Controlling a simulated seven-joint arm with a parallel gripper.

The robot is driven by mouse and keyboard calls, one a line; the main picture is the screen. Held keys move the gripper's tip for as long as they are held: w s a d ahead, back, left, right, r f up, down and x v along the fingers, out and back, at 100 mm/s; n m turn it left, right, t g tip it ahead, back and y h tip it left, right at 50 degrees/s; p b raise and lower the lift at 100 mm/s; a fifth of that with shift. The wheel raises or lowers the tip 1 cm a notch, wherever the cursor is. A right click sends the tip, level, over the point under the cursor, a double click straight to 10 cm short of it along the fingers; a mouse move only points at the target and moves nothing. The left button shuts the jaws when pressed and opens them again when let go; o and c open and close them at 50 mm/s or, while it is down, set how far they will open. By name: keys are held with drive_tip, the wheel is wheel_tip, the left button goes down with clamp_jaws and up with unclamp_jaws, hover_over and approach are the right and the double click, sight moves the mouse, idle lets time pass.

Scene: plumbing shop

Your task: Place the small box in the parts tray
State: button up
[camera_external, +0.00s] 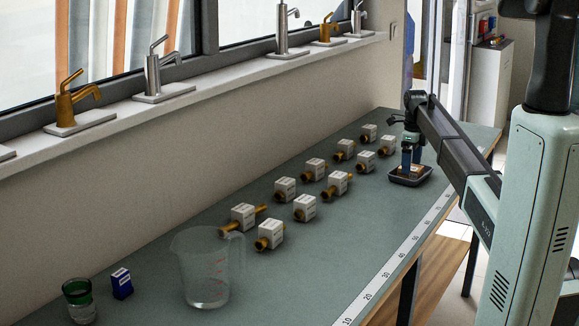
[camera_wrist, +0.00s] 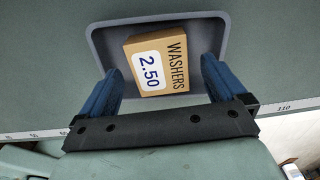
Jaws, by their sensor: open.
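In the external view the tray (camera_external: 400,181) stands on the far right part of the bench, with a bit of the brown box (camera_external: 417,171) showing. My gripper (camera_wrist: 160,66) is over the tray, open, with one blue finger on each side of the box and visible gaps between. In the external view my gripper (camera_external: 411,158) points down and hides part of the box.
Several white boxes with brass fittings (camera_external: 337,184) stand in rows left of the tray. A ruler strip (camera_external: 385,273) runs along the bench edge.

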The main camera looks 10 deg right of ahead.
wheel_tip(320, 180, up, 10)
idle(0.4)
